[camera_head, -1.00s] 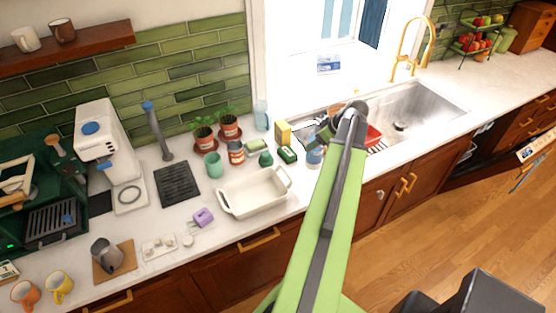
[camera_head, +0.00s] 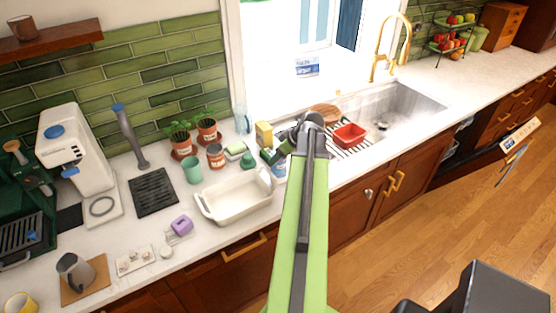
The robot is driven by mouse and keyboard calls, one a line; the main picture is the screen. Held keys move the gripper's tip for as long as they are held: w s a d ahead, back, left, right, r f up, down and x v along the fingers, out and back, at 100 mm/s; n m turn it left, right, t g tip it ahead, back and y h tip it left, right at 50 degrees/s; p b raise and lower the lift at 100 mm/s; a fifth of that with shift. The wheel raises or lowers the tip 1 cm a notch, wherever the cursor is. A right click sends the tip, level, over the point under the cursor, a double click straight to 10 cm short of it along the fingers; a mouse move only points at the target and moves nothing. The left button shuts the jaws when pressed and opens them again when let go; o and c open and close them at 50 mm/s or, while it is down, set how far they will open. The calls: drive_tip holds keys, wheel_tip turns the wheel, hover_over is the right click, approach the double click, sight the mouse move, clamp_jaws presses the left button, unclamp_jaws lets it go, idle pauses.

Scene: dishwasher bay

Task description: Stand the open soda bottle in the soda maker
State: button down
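A white machine (camera_head: 78,150) with a blue disc on its front and a ringed plate at its foot stands at the left of the counter; it looks like the soda maker. A clear, bluish bottle (camera_head: 241,122) stands by the window's left edge behind the counter items; it may be the soda bottle, but its top is too small to tell. My green arm reaches up the middle, over the counter front. My gripper (camera_head: 297,134) is at its far end beside the sink, well right of the machine.
A white baking dish (camera_head: 238,215), a green cup (camera_head: 192,170) and potted plants (camera_head: 180,140) crowd the middle counter. A grey blue-topped post (camera_head: 130,135) stands behind a black grille (camera_head: 153,193).

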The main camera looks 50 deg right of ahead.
drive_tip(key=shift+f, duration=0.2)
drive_tip(key=shift+c, duration=1.8)
unclamp_jaws()
drive_tip(key=shift+r, duration=0.1)
